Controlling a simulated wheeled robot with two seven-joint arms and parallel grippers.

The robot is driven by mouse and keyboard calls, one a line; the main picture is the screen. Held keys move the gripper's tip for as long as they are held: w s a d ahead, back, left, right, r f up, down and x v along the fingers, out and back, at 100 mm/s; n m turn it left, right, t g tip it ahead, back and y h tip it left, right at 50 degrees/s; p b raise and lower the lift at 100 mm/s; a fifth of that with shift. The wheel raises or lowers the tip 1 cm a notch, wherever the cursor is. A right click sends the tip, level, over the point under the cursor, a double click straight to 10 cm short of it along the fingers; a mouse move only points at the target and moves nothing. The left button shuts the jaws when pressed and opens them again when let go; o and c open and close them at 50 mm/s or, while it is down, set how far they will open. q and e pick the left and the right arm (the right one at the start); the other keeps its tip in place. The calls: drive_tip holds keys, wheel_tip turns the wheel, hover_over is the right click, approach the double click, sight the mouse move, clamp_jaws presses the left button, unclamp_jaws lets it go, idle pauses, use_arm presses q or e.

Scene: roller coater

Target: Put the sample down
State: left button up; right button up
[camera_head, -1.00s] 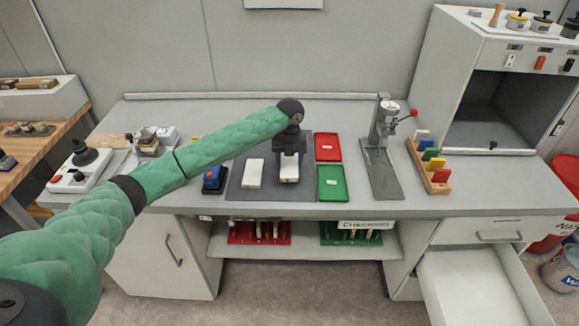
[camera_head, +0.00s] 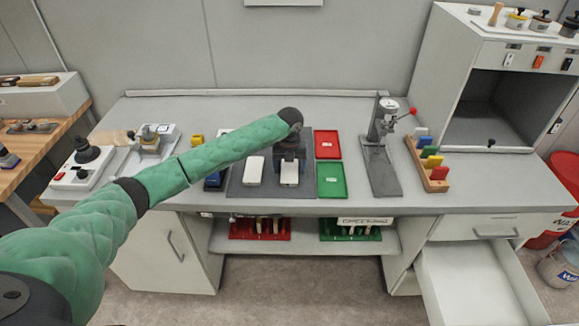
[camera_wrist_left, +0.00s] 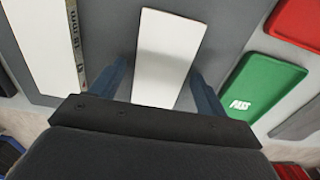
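A white sample block (camera_head: 289,173) lies on the dark grey mat (camera_head: 236,190) at the bench's middle. My left gripper (camera_head: 289,158) is over its far end. In the left wrist view, the same block (camera_wrist_left: 170,50) runs between the two blue fingers of my left gripper (camera_wrist_left: 163,82), with a narrow gap on each side, so the gripper looks open around it. My right gripper is not in view.
A red tray (camera_head: 327,144) and a green PASS tray (camera_head: 331,181) lie right of the mat. A grey press stand (camera_head: 382,160) and a rack of coloured pieces (camera_head: 432,163) are farther right. An open drawer (camera_head: 470,285) juts out at the lower right.

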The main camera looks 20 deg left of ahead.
sight(290, 169)
use_arm(q)
drive_tip(key=shift+r+b, duration=0.35)
drive_tip(key=shift+r, duration=0.2)
wheel_tip(290, 169, up, 4)
drive_tip(key=shift+b, duration=1.1)
wheel_tip(290, 169, up, 7)
drive_tip(key=b, duration=0.2)
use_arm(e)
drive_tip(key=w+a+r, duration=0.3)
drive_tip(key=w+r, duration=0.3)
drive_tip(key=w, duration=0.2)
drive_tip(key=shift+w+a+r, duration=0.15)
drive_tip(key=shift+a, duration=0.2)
